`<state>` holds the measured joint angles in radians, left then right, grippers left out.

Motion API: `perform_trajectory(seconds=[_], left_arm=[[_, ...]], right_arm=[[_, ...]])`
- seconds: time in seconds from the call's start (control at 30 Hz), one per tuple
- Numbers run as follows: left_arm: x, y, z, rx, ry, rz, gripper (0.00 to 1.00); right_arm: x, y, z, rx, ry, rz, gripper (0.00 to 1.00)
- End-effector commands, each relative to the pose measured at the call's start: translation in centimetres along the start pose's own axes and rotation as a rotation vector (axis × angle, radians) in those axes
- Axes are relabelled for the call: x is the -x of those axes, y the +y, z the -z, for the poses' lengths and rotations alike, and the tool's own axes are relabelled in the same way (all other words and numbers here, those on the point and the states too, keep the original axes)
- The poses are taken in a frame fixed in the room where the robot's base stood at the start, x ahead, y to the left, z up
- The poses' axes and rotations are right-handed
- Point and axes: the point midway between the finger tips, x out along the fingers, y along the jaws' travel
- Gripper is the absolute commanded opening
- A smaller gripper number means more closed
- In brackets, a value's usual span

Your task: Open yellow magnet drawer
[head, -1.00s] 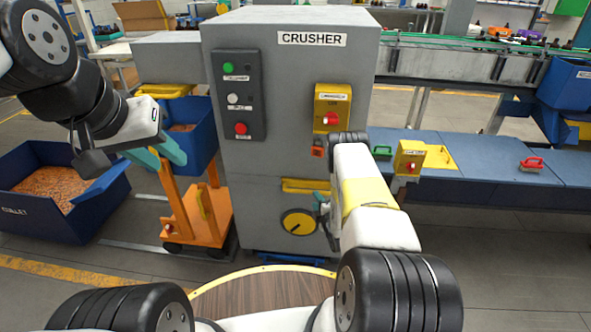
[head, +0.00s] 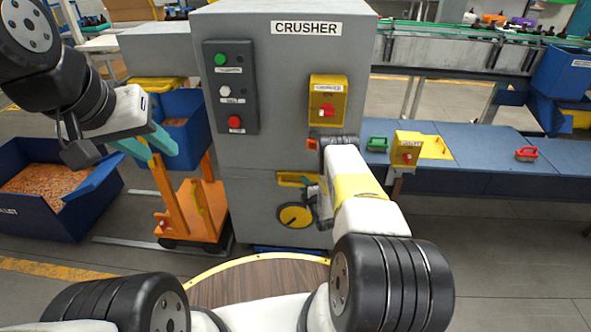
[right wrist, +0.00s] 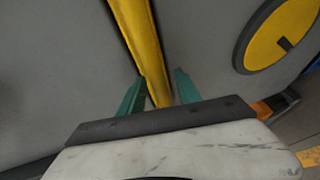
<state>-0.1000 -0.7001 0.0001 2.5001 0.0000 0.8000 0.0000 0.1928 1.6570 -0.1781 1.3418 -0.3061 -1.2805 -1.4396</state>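The grey crusher (head: 290,75) stands ahead in the head view. On its lower front is a yellow bar (head: 290,179), which looks like the drawer front or handle. In the right wrist view the yellow bar (right wrist: 140,45) runs down between my right fingers. My right gripper (right wrist: 161,85) is open, with one teal finger on each side of the bar and gaps visible. I cannot tell whether either finger touches it. In the head view my right arm hides the bar's right end. My left gripper (head: 150,145) is open and empty, away to the left.
A round yellow dial (head: 295,216) sits just below the bar, close to my right gripper. An orange cart (head: 190,212) and blue bins (head: 75,215) of pellets stand left. A blue bench (head: 480,150) with a yellow switch box (head: 407,148) is right.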

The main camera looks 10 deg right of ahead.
Motion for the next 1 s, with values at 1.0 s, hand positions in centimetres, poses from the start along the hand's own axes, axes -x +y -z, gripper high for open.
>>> perform_trajectory(seconds=[1.0], left_arm=[[0.0, 0.0, 0.0, 0.0, 0.0, 0.0, 0.34]], right_arm=[[0.04, 0.0, 0.01, 0.0, 0.0, 0.0, 0.0]])
